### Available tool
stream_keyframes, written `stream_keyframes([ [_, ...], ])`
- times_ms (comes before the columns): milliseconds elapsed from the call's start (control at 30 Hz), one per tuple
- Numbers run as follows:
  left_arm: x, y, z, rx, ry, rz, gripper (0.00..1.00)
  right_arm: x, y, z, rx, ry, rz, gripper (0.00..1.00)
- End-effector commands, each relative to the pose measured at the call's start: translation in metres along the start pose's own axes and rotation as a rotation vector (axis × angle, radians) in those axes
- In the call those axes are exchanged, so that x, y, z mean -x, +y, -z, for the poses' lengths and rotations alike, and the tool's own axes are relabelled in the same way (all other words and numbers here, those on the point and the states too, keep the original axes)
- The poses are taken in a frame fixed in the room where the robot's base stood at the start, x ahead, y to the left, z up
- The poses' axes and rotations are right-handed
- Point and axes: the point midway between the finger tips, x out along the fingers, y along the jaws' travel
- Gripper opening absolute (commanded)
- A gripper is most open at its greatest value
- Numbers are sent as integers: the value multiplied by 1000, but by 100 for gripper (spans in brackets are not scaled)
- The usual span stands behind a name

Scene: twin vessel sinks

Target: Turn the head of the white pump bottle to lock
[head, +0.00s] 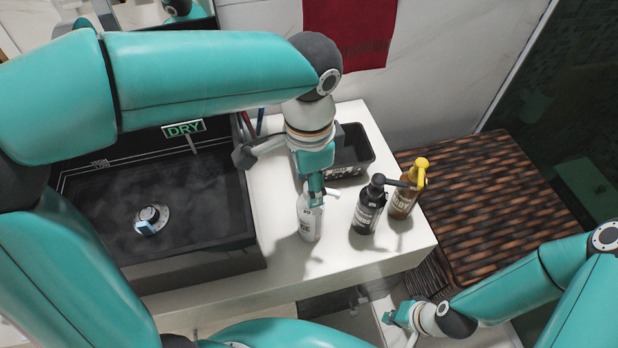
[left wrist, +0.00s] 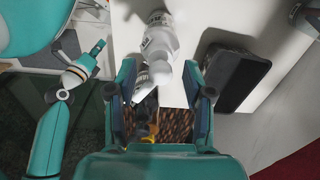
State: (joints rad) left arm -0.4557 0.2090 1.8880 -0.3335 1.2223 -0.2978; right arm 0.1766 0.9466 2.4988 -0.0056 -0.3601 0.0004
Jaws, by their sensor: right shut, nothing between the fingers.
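The white pump bottle (head: 311,222) stands upright on the white counter, left of a black pump bottle (head: 367,210) and a brown bottle with a yellow pump (head: 403,202). My left gripper (head: 316,190) points down at the white bottle's head and partly hides it; the white nozzle points right. In the left wrist view the white bottle (left wrist: 160,38) shows just beyond the parted fingers of the left gripper (left wrist: 158,85). Whether a finger touches the head cannot be told. My right gripper (head: 393,318) is shut and empty, low at the right, away from the bottles.
A black bin (head: 355,165) stands behind the white bottle and also shows in the left wrist view (left wrist: 235,78). A dark sink (head: 190,262) with a DRY sign (head: 184,128) is at the left. A woven brown surface (head: 490,205) is at the right. Counter front is clear.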

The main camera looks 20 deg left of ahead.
Motion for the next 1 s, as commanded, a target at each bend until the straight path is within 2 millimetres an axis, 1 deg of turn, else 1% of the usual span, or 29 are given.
stream_keyframes([
  [167, 2, 0, 0, 0, 1, 1, 51, 0, 0, 0, 0, 0, 0, 0],
  [267, 9, 0, 0, 0, 1, 1, 51, 0, 0, 0, 0, 0, 0, 0],
  [367, 22, 0, 1, 0, 4, 2, 51, 0, 0, 0, 0, 0, 0, 0],
  [467, 40, -1, 1, -1, 4, 3, 51, 0, 0, 0, 0, 0, 0, 0],
  [600, 70, -1, 2, -1, 5, 3, 51, 0, 0, 0, 0, 0, 0, 0],
  [733, 94, 0, 1, 0, 4, 1, 51, 0, 0, 0, 0, 0, 0, 0],
  [900, 113, 0, 1, 0, 2, 0, 51, 0, 0, 0, 0, 0, 0, 0],
  [1000, 118, 0, 0, 0, 0, -1, 51, 0, 0, 0, 0, 0, 0, 0],
])
